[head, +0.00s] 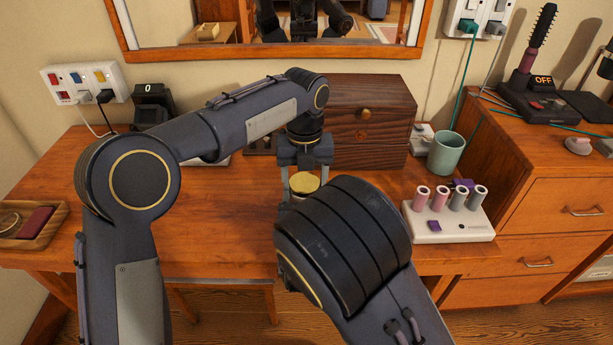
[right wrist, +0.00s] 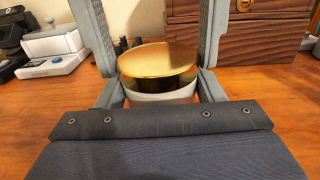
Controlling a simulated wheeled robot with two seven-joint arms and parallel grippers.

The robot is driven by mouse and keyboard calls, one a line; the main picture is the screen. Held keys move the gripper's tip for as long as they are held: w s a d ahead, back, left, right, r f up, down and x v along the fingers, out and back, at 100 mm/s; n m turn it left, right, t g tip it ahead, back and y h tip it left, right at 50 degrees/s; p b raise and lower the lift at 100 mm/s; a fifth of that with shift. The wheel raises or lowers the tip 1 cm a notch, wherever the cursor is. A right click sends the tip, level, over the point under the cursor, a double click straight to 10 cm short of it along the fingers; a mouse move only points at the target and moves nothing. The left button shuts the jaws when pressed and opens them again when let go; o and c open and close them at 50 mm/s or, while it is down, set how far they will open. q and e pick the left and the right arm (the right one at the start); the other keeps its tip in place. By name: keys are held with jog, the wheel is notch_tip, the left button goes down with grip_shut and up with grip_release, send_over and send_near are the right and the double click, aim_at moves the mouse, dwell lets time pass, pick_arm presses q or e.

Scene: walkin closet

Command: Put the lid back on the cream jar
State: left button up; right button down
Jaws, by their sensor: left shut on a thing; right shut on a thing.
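The cream jar (right wrist: 160,98) is a pale round pot on the wooden table, below a shiny gold lid (right wrist: 158,60). In the head view the gold lid (head: 304,182) shows near the table's middle. My left gripper (head: 304,177) points down from above, its fingers on both sides of the lid, shut on it. My right gripper (right wrist: 160,91) reaches in low, shut on the jar from both sides; my right arm hides it in the head view. The lid lies over the jar's mouth; I cannot tell whether it is fully seated or slightly raised.
A brown wooden box (head: 365,120) stands behind the jar. A white stand with several pink and grey rolls (head: 448,222) and a green cup (head: 446,152) stand at the right. A wooden tray (head: 30,224) lies at the far left. A mirror (head: 270,25) hangs behind.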

pick_arm(q)
jog(key=m, duration=0.3)
jog(key=shift+a, duration=0.1)
jog(key=m, duration=0.4)
jog(key=shift+f, duration=0.15)
jog(key=shift+w+a+m, duration=0.1)
jog(key=shift+m, duration=0.7)
jog(key=shift+r, duration=0.2)
jog(key=o, duration=1)
jog(key=shift+r, duration=2.25)
